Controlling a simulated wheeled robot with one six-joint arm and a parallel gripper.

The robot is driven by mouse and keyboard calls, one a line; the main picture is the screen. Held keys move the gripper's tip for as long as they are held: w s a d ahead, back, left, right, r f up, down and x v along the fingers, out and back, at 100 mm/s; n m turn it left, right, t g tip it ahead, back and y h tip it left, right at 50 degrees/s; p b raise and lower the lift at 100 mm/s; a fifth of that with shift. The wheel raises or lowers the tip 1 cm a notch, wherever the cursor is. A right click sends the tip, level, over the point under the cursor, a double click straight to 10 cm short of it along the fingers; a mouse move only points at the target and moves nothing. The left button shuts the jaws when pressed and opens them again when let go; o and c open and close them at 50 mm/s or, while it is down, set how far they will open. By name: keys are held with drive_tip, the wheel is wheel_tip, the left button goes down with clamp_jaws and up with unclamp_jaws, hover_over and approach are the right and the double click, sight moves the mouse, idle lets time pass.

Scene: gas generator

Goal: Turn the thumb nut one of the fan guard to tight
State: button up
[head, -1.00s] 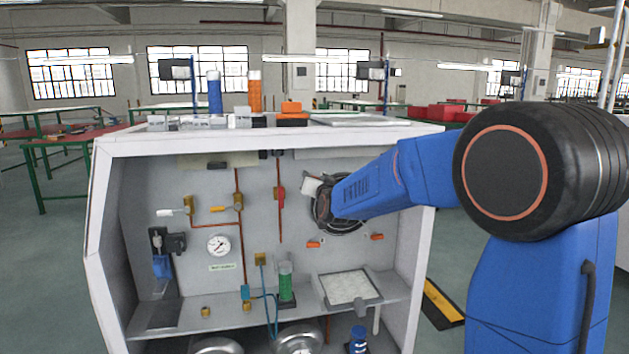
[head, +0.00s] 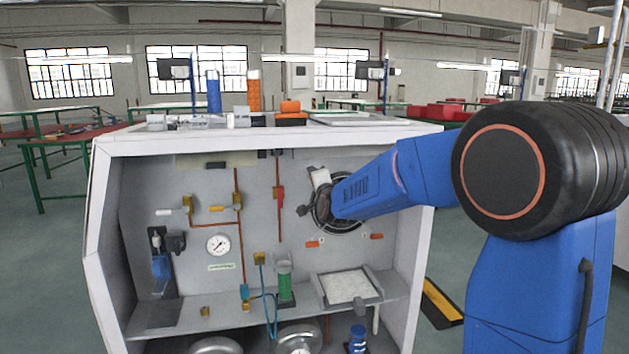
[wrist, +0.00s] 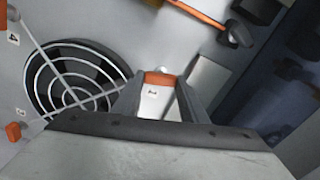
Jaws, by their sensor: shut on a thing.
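The fan guard (wrist: 62,82), concentric wire rings with straight spokes over a dark round fan, is at the left of the wrist view. In the head view the guard (head: 343,230) is on the back panel, partly covered by my arm. My gripper (wrist: 160,82) is shut on an orange thumb nut (wrist: 158,78) at the guard's edge. A small label is on the pale surface below the nut. Another orange nut (wrist: 13,131) is at the lower left. Two orange nuts show below the guard in the head view (head: 313,244) (head: 376,236). The held nut is hidden there.
The cabinet (head: 265,142) has side walls and a shelf (head: 205,312) below. A gauge (head: 218,244), valves and copper pipes are left of the guard. A tilted tray (head: 347,287) is below.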

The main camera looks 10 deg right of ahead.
drive_tip(key=shift+f+m, duration=0.15)
drive_tip(key=shift+m, duration=1.35)
drive_tip(key=o, duration=1)
drive_tip(key=shift+o, duration=0.2)
drive_tip(key=shift+s, duration=0.1)
drive_tip(key=s, duration=1.7)
drive_tip(key=shift+s, duration=0.15)
